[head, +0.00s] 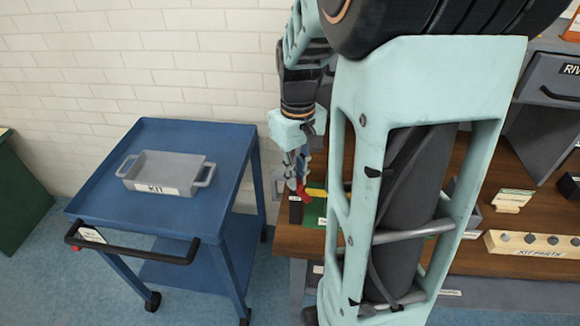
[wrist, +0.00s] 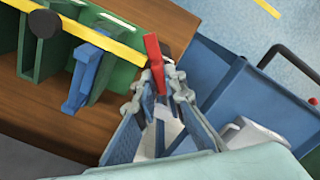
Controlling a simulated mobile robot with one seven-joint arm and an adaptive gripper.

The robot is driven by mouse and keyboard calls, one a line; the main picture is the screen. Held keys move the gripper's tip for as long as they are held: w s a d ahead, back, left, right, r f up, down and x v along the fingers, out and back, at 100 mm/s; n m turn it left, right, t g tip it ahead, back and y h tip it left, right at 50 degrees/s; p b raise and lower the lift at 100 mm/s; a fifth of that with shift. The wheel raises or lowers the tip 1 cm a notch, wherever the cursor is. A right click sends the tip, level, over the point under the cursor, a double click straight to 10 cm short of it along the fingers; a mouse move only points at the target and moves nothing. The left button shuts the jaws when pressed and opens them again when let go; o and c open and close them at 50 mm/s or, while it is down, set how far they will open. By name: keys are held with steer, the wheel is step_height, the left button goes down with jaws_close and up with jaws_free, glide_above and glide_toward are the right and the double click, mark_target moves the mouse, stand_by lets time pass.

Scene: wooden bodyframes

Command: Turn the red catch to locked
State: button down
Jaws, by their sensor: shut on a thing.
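The red catch (wrist: 154,62) is a narrow red bar at the edge of the wooden bench in the wrist view. It also shows in the head view (head: 303,193), just below my gripper (head: 299,177). In the wrist view my gripper (wrist: 161,84) has its fingertips closed in on the red catch, with the catch's far end sticking out beyond them. The catch's pivot and any lock marking are hidden or too small to make out. A yellow bar (wrist: 93,33) runs up to the catch from the left.
Green blocks (wrist: 43,42) and a blue clip (wrist: 84,78) stand beside the yellow bar on the wooden bench (wrist: 60,127). A blue cart (head: 105,184) with a grey KIT tray (head: 165,169) stands to the left. Labelled parts holders (head: 530,242) are on the bench at right.

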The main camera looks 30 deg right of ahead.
steer(key=n, duration=0.4)
steer(key=shift+n, duration=0.3)
steer(key=n, duration=0.4)
steer(key=shift+n, duration=0.3)
steer(key=c, duration=2)
jaws_free()
step_height(320, 180, up, 12)
steer(key=shift+r, duration=0.1)
